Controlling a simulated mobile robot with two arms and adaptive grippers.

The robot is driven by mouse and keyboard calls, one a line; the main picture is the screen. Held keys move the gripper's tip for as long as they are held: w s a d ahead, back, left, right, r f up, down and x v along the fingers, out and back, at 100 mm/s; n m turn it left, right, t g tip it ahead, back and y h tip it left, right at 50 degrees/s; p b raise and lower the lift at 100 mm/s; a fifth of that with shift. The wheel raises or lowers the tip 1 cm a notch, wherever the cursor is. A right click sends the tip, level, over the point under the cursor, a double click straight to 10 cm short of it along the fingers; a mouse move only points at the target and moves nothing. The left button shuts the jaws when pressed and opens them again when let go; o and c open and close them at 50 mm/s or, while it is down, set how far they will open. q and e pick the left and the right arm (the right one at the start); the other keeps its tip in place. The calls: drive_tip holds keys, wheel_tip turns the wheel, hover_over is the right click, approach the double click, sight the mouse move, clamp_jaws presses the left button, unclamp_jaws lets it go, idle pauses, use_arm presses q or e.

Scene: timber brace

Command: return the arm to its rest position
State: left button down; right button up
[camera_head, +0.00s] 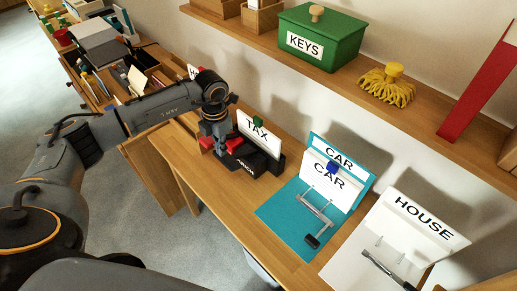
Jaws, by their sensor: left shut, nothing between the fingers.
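My left arm (160,106) reaches in from the left over the desk. My left gripper (219,142) points down at the desk's middle, just left of the white TAX card (258,134). Its fingers look shut and empty. Red parts show on both sides of the fingertips, and I cannot tell what they belong to. A black item (262,163) with small white lettering lies in front of the TAX card, very close to the gripper; contact is unclear. My right gripper is not in view.
Right of the gripper are a teal CAR folder (275,218) and a white HOUSE folder (350,247), open on the desk. A shelf above holds a green KEYS box (338,30) and a yellow brush (388,85). Desk organizers (135,75) crowd the far left. Floor (215,235) is clear.

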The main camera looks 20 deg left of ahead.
use_arm(q)
drive_tip(key=shift+r+p, duration=0.35)
drive_tip(key=shift+r, duration=0.6)
drive_tip(key=shift+f, duration=0.1)
